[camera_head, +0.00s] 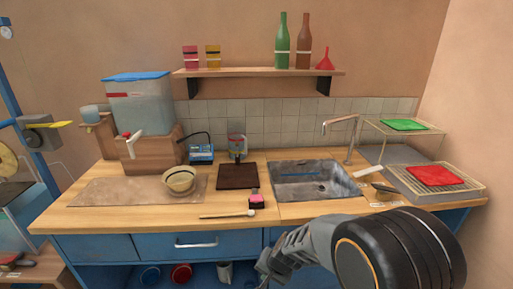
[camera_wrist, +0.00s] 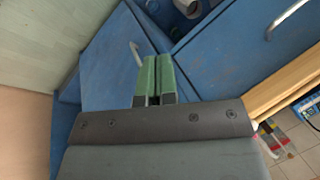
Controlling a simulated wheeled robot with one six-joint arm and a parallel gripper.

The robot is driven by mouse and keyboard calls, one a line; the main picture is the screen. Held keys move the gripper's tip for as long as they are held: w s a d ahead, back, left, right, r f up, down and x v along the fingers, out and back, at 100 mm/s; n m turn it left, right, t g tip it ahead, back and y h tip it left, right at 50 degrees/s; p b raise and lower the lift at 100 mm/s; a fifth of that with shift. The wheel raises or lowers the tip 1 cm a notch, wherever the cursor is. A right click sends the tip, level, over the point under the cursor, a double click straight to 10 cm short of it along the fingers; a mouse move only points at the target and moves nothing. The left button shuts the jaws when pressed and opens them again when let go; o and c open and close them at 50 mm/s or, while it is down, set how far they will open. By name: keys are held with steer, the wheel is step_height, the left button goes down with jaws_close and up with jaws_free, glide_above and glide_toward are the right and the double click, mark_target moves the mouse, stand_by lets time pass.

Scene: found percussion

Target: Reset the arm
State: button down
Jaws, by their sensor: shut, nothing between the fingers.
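My gripper (camera_wrist: 154,78) shows in the wrist view with its two green fingers side by side, shut and empty. Behind the fingers are blue cabinet fronts, and nothing touches the fingertips. In the head view my dark arm reaches in from the lower right, in front of the counter. Its far end points down and left below the counter's front edge, and the fingers cannot be made out there.
The wooden counter (camera_head: 279,213) holds a sink (camera_head: 310,188), a bowl (camera_head: 179,180), a stick (camera_head: 227,215) and a red cloth (camera_head: 434,175) on a rack. A drawer handle (camera_head: 196,243) juts out from the blue front.

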steer(key=s+d+r+n+h+p, duration=0.1)
steer(key=s+d+r, duration=0.4)
steer(key=r, duration=0.5)
steer(key=s+d+r+n+h+p, duration=0.2)
steer(key=s+d+r, duration=0.4)
steer(key=r, duration=0.5)
steer(key=shift+d+n+t+p, duration=0.4)
steer(key=shift+d+n+p, duration=0.35)
steer(key=shift+d+n, duration=0.3)
